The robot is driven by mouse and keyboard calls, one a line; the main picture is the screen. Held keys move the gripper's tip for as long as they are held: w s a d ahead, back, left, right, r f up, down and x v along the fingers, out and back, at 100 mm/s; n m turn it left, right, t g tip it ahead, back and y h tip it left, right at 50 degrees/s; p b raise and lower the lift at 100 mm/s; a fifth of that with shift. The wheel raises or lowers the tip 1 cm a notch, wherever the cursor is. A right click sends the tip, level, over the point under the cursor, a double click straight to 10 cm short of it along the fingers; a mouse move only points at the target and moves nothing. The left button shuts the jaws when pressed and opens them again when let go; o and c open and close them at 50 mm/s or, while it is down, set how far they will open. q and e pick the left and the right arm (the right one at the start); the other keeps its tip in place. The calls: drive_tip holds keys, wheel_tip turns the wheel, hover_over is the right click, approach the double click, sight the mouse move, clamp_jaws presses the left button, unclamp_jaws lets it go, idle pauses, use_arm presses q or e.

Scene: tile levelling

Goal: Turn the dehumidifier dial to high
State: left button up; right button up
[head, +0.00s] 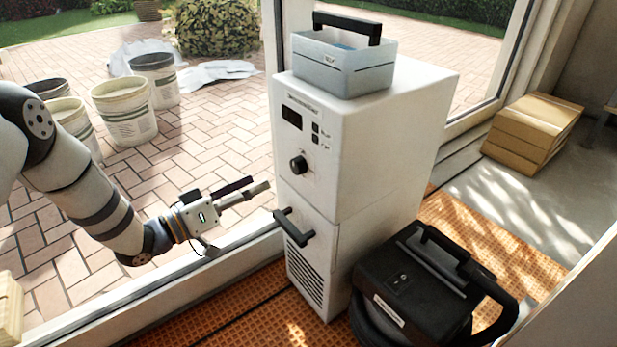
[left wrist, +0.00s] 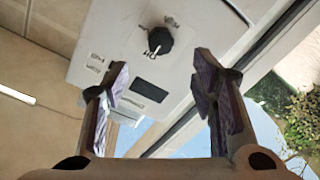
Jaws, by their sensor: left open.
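The white dehumidifier (head: 370,150) stands upright in the middle of the head view. Its black dial (head: 299,165) is on the upper front panel, below a dark display (head: 292,117). In the left wrist view the dial (left wrist: 158,40) lies beyond the fingertips, with a pale pointer mark and small print I cannot read. My left gripper (head: 252,187) is to the left of the dehumidifier, a little lower than the dial and apart from it. It is open and empty; both fingers show in the left wrist view (left wrist: 160,80). My right gripper is not in view.
A black handle (head: 294,227) juts from the lower front. A clear box (head: 345,65) with a black handle sits on top. A black vacuum-like machine (head: 420,285) stands at the lower right. The window frame sill (head: 200,270) runs below my left arm. Buckets (head: 125,110) stand outside on the paving.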

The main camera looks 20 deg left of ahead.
sight(294, 168)
use_arm(q)
drive_tip(key=b+x, duration=0.1)
drive_tip(key=x, duration=0.3)
drive_tip(key=b+x, duration=0.1)
drive_tip(key=x, duration=0.3)
drive_tip(key=shift+w+d+f, duration=0.2)
drive_tip(key=shift+w+d, duration=0.05)
drive_tip(key=shift+d, duration=0.05)
drive_tip(key=shift+w+d+r, duration=0.1)
drive_tip(key=shift+w+d, duration=0.05)
drive_tip(key=shift+w, duration=0.1)
drive_tip(key=shift+c, duration=0.6)
drive_tip(key=c, duration=1)
